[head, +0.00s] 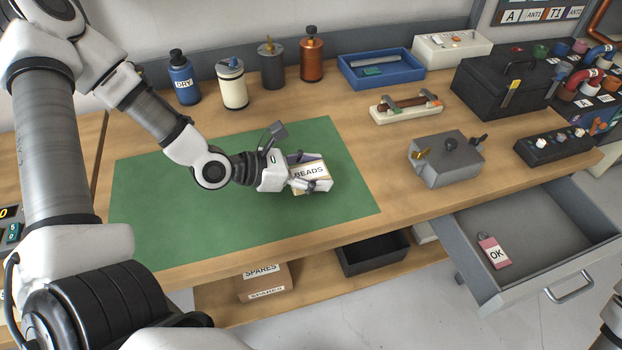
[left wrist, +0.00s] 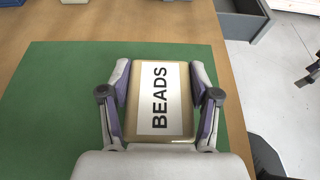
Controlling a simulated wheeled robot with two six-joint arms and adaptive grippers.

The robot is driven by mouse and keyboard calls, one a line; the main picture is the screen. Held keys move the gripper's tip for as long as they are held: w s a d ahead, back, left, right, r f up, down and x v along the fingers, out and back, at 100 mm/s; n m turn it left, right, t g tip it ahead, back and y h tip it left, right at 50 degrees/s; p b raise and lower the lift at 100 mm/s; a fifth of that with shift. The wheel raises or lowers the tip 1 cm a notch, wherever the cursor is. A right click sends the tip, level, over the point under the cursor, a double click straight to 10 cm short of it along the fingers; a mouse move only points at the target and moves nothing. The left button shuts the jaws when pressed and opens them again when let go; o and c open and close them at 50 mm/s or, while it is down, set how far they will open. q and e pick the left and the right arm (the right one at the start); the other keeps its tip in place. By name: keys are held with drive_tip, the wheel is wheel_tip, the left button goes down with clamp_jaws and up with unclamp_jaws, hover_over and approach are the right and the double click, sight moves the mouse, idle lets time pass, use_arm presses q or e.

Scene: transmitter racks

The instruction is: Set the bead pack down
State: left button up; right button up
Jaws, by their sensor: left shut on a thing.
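The bead pack (head: 311,172) is a small tan box with a white label reading BEADS. My left gripper (head: 307,176) is shut on it, over the right part of the green mat (head: 170,215) on the wooden workbench. In the left wrist view the pack (left wrist: 160,98) sits between the two fingers of the left gripper (left wrist: 160,92), label facing the camera. I cannot tell whether the pack touches the mat or is held just above it. My right gripper does not show clearly in either view.
Several bottles, one a blue DRY bottle (head: 183,82), stand behind the mat. A grey box with knobs (head: 446,164) stands to its right. An open drawer (head: 535,232) holds a pink OK tag (head: 494,252). The left part of the mat is clear.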

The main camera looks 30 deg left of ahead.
sight(312, 176)
use_arm(q)
drive_tip(key=shift+w+a+f, duration=0.2)
drive_tip(key=shift+w+a, duration=0.25)
drive_tip(key=shift+a, duration=0.05)
drive_tip(key=shift+w+a+f, duration=0.2)
drive_tip(key=shift+w+a, duration=0.2)
drive_tip(key=shift+a, duration=0.05)
wheel_tip(312, 176, down, 3)
drive_tip(key=shift+s+d+r, duration=0.1)
drive_tip(key=shift+f+b, duration=0.3)
drive_tip(key=o, duration=1.2)
drive_tip(key=shift+r, duration=0.1)
